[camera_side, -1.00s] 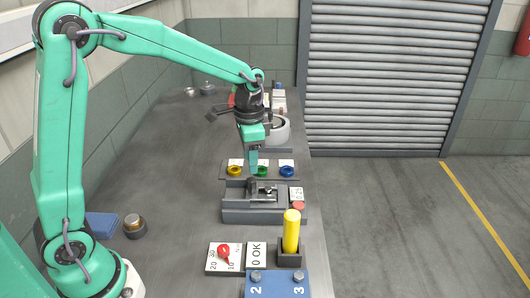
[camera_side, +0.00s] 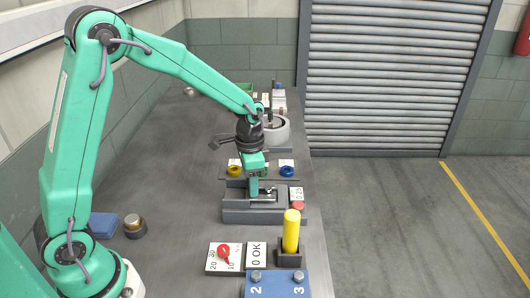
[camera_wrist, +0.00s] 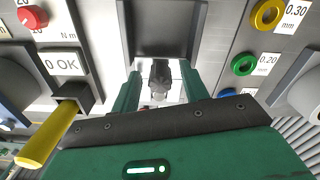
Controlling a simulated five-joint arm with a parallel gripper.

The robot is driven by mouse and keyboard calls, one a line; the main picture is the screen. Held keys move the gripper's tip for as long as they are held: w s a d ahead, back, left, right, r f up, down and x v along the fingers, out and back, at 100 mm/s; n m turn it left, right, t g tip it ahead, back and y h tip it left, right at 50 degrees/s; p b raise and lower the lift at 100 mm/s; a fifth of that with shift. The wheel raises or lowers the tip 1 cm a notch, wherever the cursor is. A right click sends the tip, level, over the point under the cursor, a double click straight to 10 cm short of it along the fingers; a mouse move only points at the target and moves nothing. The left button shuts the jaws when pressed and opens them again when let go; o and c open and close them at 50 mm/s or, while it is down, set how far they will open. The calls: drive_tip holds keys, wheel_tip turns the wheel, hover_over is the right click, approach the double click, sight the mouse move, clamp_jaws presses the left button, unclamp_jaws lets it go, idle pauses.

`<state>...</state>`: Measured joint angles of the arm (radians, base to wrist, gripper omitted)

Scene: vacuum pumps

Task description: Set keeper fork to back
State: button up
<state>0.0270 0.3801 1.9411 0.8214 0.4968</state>
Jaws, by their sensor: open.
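A grey fixture (camera_side: 240,215) stands on the bench in the side view, with a small metal part (camera_side: 268,194) in its recess. I cannot tell for sure whether this part is the keeper fork. My gripper (camera_side: 254,194) is low over the fixture, at the left of that part. In the wrist view my gripper (camera_wrist: 160,92) is open, its two green fingers apart. A dark and silver piece (camera_wrist: 160,76) shows between them, with the fixture's channel (camera_wrist: 163,40) beyond. Contact between fingers and piece cannot be made out.
Yellow (camera_side: 234,171) and blue (camera_side: 287,171) rings lie behind the fixture; the green ring (camera_wrist: 243,65) shows in the wrist view. A yellow post (camera_side: 291,231), a red-knob dial (camera_side: 224,252) and a blue block (camera_side: 275,284) stand in front. The bench's left side is mostly clear.

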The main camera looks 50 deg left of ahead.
drive_tip(key=shift+f, duration=0.1)
drive_tip(key=shift+c, duration=0.5)
clamp_jaws()
drive_tip(key=shift+s+a, duration=2.15)
drive_tip(key=shift+a, duration=0.05)
drive_tip(key=shift+o, duration=0.5)
unclamp_jaws()
wheel_tip(320, 180, up, 8)
